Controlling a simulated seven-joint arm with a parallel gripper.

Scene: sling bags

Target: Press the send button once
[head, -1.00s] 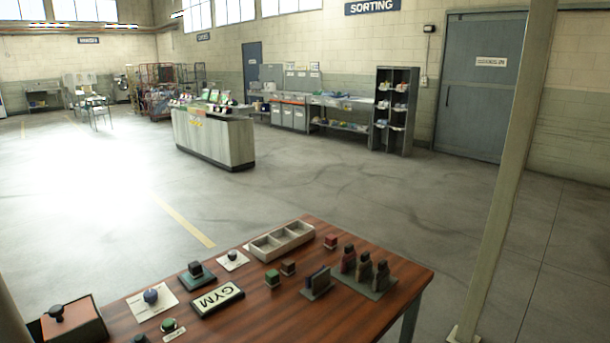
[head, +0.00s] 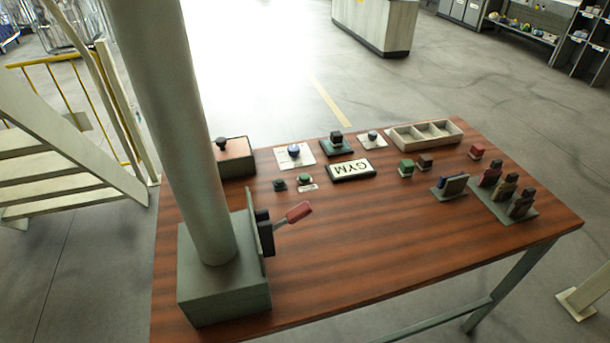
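No button carries a label that I can read as send. A green round button or knob (head: 305,178) with a small white label sits at the table's left middle, beside a small dark knob (head: 279,185). A blue round knob (head: 294,150) stands on a white plate behind them. A dark block-shaped knob (head: 336,138) sits on a dark green base, and a grey knob (head: 372,137) on a white plate. A wooden-topped box with a black knob (head: 221,143) stands at the back left. My gripper is not in view.
The wooden table (head: 360,245) has a clear front. A thick grey post (head: 185,120) on a block bears a red-handled lever (head: 294,215) at left. A GYM sign (head: 352,170), small blocks, an open tray (head: 425,135) and a stamp-like rack (head: 505,198) stand on it.

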